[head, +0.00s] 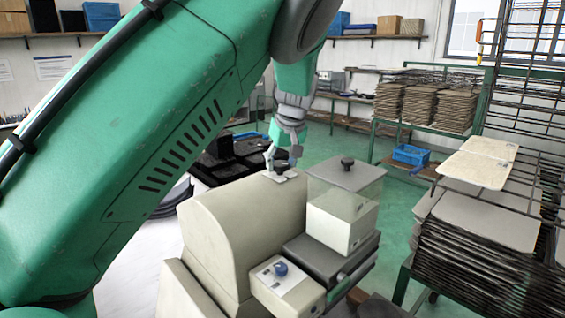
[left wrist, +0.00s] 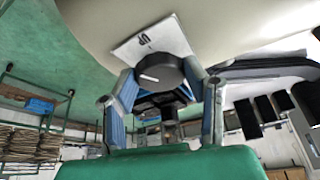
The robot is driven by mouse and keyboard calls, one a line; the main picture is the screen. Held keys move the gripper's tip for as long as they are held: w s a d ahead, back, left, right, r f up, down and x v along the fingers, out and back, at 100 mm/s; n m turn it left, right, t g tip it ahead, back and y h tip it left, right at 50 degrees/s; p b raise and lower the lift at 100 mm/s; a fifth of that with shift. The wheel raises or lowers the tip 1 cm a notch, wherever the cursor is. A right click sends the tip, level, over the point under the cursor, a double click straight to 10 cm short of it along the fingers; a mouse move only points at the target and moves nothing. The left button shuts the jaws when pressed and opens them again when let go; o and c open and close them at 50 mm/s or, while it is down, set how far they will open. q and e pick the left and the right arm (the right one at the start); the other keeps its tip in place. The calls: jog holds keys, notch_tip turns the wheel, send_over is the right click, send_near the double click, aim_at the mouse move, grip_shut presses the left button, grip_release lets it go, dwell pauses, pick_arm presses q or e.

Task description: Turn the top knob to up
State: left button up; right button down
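The top knob (left wrist: 160,70) is dark and round, with a white pointer mark on its face. It sits by a white plate (left wrist: 138,42) lettered "UP" on the beige machine (head: 212,225). In the left wrist view the pointer mark is on the lower left of the knob, not in line with the lettering. My left gripper (left wrist: 162,72) has a finger on each side of the knob, both seeming to touch it. In the head view my left gripper (head: 281,168) reaches down to the machine's top and mostly hides the knob. My right gripper is not in view.
A blue knob (head: 281,268) is on a lower front box of the machine. A clear-sided box with a grey lid (head: 345,176) and black knob (head: 347,161) stands close right of my left gripper. Racks of stacked trays (head: 480,245) stand at the right.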

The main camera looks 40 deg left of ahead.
pick_arm(q)
jog(key=m+t, duration=0.1)
jog(key=m, duration=0.1)
jog(key=m+h, duration=0.1)
jog(key=m, duration=0.2)
jog(key=shift+a+r+t, duration=0.1)
jog(key=shift+a+t, duration=0.05)
jog(key=shift+t, duration=0.25)
jog(key=o, duration=1.2)
jog(key=shift+c, duration=0.2)
jog(key=shift+w+a+f, duration=0.15)
jog(key=shift+w+f, duration=0.05)
jog(key=v, duration=1.1)
jog(key=shift+r, duration=0.4)
